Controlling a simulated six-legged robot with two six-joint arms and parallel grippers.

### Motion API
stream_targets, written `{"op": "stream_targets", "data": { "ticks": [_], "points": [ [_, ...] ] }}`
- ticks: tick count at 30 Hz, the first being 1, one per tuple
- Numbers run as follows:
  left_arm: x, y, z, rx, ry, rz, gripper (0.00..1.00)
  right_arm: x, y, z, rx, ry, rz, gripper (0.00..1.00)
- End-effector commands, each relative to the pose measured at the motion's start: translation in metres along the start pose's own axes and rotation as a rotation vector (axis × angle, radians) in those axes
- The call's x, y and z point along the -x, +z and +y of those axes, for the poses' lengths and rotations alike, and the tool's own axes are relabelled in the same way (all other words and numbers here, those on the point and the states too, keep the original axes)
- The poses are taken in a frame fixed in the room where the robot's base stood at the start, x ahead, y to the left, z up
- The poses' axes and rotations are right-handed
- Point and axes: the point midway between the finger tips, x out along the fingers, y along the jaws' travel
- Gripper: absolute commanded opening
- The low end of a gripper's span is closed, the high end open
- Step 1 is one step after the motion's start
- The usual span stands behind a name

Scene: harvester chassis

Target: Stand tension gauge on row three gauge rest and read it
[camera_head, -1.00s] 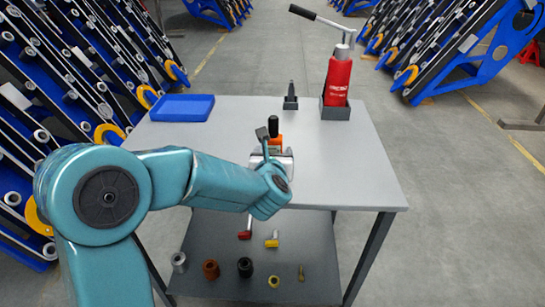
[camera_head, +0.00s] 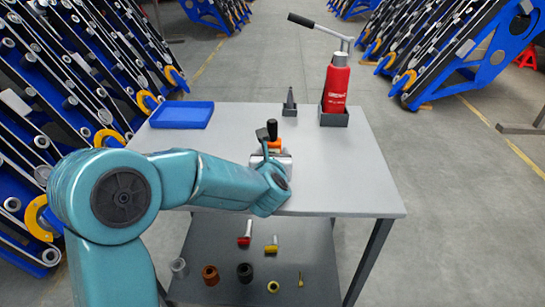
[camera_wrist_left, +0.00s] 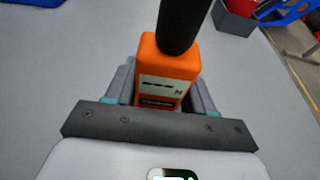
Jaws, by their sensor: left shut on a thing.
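The tension gauge (camera_head: 275,141) is an orange box with a black handle on top. In the left wrist view the gauge (camera_wrist_left: 165,78) stands between my left gripper's fingers, its small display showing dashes and an "N". My left gripper (camera_head: 272,152) is shut on it over the near part of the grey tabletop. The gripper hides the gauge's lower part, so I cannot tell whether it touches the table. No gauge rest can be clearly made out. My right gripper is not in view.
The grey table (camera_head: 345,180) holds a blue tray (camera_head: 182,114), a small dark block with a pointed top (camera_head: 290,105) and a red bottle (camera_head: 335,90) with a lever in a dark holder. Several small parts lie on the lower shelf (camera_head: 310,245). Blue racks flank the aisle.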

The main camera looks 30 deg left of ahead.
Motion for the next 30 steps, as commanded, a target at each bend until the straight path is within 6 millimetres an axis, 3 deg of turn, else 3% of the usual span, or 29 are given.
{"op": "stream_targets", "data": {
  "ticks": [15,30],
  "points": [
    [0.014,0.045,0.0,0.0,-0.001,-0.003,0.22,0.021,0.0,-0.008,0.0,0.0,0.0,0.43],
    [0.015,0.048,-0.002,-0.002,-0.004,-0.001,0.22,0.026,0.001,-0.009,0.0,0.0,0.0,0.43]
  ]
}}
